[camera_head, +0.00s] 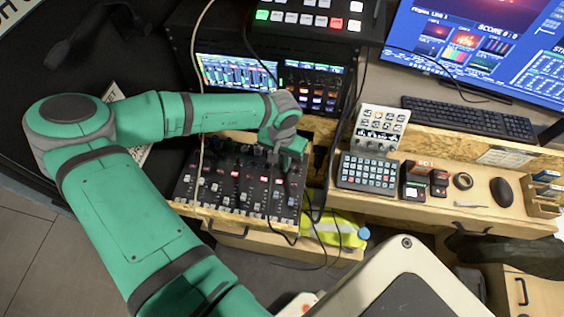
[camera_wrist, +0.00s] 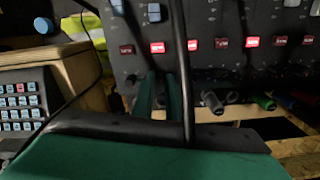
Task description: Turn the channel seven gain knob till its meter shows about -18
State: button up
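The mixing console (camera_head: 228,190) has rows of small knobs and lit red buttons. Its panel also fills the top of the wrist view (camera_wrist: 215,22). My gripper (camera_head: 274,157) points down at the console's back right part. In the wrist view its two green fingers (camera_wrist: 160,92) stand close together at the panel, near a row of lit buttons. I cannot tell whether a knob is between the tips. Channel labels are unreadable, so I cannot single out the channel seven gain knob. A screen with level bars (camera_head: 235,72) stands behind the console; its values are too small to read.
Black cables hang beside the console, and one crosses the wrist view in front of the fingers (camera_wrist: 183,70). A keypad (camera_head: 367,173), a white button panel (camera_head: 379,130) and a mouse (camera_head: 501,192) are at right. A yellow bag (camera_head: 335,230) is below the console's right end.

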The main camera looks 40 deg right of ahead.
grip_shut()
jog(key=m, duration=0.4)
jog(key=shift+m, duration=0.3)
jog(key=m, duration=0.5)
jog(key=shift+a, duration=0.1)
jog(key=m, duration=0.9)
jog(key=shift+a+m, duration=0.1)
jog(key=shift+m, duration=0.3)
